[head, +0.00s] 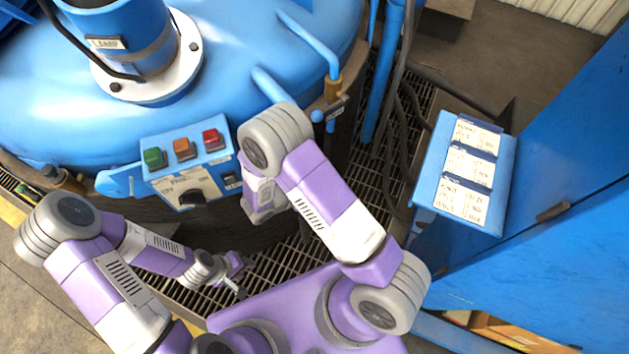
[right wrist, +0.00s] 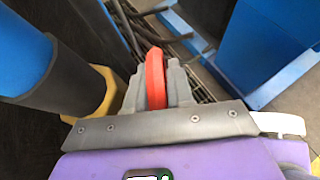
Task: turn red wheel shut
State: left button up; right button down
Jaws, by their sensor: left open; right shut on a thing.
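The red wheel (right wrist: 155,72) shows in the right wrist view, seen nearly edge-on. My right gripper (right wrist: 157,88) is shut on its rim, with one grey finger on each side. In the head view the wheel and the right gripper's jaws are hidden behind my right arm. My left gripper (head: 236,273) is open and empty in the head view, low over the floor grating and apart from the furnace.
The blue furnace lid (head: 235,45) fills the upper left. A control box (head: 185,165) with green, orange and red buttons is on its side. A blue stand with label cards (head: 466,170) is at right. Blue pipes and dark hoses (head: 402,120) run between over grating.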

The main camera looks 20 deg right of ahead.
jog(key=shift+y, duration=0.5)
jog(key=c, duration=1.1)
grip_release()
jog(key=p+v, duration=0.2)
jog(key=v, duration=0.5)
jog(key=shift+a+r, duration=0.15)
jog(key=shift+a, duration=0.05)
